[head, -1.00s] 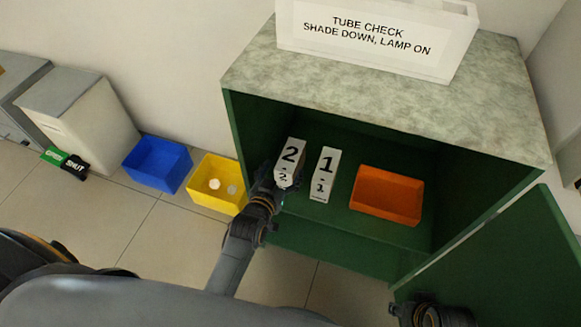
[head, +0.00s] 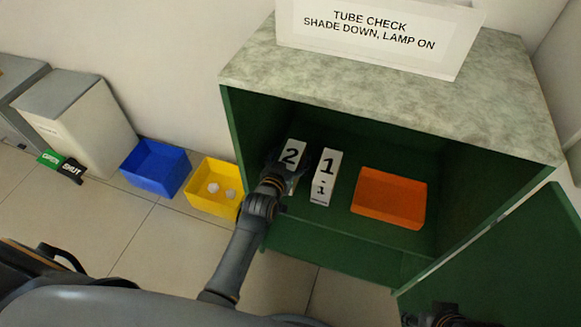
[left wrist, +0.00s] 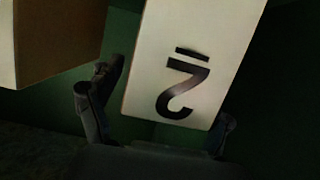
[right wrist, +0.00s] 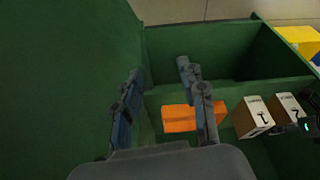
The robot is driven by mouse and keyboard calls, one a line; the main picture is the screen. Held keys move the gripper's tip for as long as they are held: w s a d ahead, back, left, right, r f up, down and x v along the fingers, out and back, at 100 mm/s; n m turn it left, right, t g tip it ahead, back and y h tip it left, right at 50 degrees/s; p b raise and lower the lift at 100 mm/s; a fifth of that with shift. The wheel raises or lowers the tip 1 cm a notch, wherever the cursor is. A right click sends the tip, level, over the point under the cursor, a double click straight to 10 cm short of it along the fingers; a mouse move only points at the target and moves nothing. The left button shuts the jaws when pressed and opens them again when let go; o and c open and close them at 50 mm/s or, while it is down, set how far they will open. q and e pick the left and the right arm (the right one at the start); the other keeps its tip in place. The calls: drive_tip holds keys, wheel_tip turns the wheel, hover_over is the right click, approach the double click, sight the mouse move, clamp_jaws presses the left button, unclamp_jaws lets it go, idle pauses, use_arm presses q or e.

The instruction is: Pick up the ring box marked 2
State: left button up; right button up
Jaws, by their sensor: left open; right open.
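The white ring box marked 2 (head: 291,154) stands on the shelf inside the green cabinet, its lower part hidden by my left gripper (head: 279,178). In the left wrist view the box (left wrist: 190,65) fills the middle, its 2 upside down. The open fingers of my left gripper (left wrist: 160,115) show at either side of its near end, with a gap at the left finger. The box marked 1 (head: 325,176) stands just right of it. My right gripper (right wrist: 165,100) is open and empty by the cabinet's right side.
An orange tray (head: 390,219) sits on the shelf right of the boxes. The cabinet door (head: 500,262) stands open at the right. A yellow bin (head: 203,205) with white pieces and a blue bin (head: 157,180) stand on the floor to the left.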

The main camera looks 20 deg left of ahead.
use_arm(q)
drive_tip(key=c, duration=1.4)
